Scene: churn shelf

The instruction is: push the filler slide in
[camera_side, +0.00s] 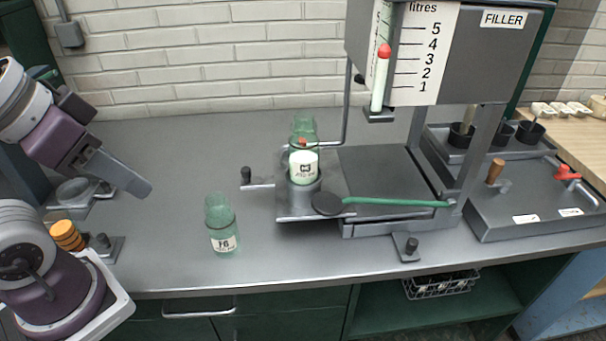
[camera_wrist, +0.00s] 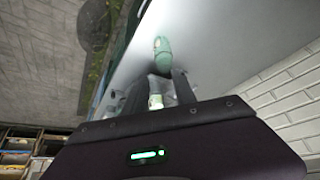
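The filler slide (camera_side: 290,207) is a grey plate at the filler's base, sticking out to the left. My gripper (camera_side: 138,188) is well left of the slide, above the bench, touching nothing. In the wrist view its dark fingers (camera_wrist: 158,98) appear apart, with a labelled bottle seen between them in the distance.
A green bottle (camera_side: 222,228) stands on the bench between my gripper and the slide. The grey filler body with a litre scale (camera_side: 425,55) rises above the base. Open bench lies around the standing bottle.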

